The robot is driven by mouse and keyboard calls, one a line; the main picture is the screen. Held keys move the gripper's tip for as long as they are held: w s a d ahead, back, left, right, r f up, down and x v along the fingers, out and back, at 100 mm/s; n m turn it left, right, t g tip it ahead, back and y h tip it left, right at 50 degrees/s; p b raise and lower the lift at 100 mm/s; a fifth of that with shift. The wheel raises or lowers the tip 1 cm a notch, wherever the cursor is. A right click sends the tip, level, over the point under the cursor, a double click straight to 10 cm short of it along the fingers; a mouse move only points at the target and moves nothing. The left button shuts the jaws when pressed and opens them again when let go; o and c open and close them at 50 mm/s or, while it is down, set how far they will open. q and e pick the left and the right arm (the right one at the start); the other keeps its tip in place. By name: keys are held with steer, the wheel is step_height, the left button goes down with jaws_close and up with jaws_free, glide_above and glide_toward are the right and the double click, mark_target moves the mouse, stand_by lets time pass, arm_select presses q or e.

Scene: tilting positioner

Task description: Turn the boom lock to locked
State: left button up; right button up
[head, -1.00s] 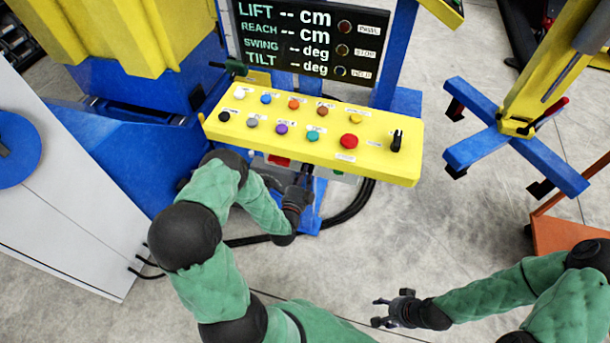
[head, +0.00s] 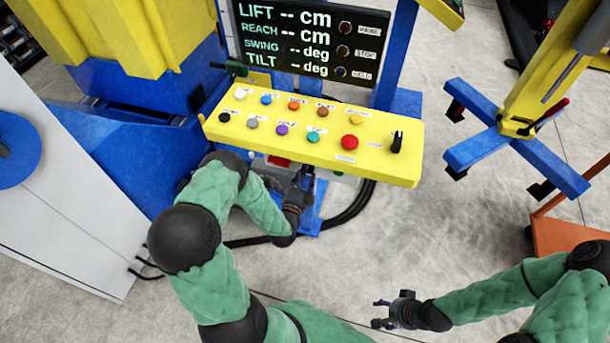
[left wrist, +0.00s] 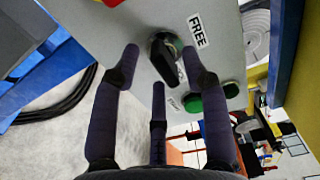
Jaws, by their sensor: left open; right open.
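The boom lock looks to be the black knob (left wrist: 166,60) on a grey box face (left wrist: 205,20) in the left wrist view. A white label (left wrist: 198,29) reading FREE sits beside it. A second label by the knob is partly hidden and not readable. My left gripper (left wrist: 161,54) is open, its fingertips spread on both sides of the knob; I cannot tell whether they touch it. In the head view the left gripper (head: 304,178) is below the yellow panel's front edge, and the knob cannot be made out there. My right gripper (head: 382,312) is open and empty over the floor.
The yellow button panel (head: 412,168) overhangs my left gripper; it carries several coloured buttons and a black switch (head: 397,142). Green buttons (left wrist: 192,103) lie close to the knob. Black cables (head: 352,205) run beside the post. Floor around my right gripper is clear.

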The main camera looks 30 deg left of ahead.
arm_select(q)
steer(key=v, duration=1.2)
steer(key=shift+w+d, duration=0.1)
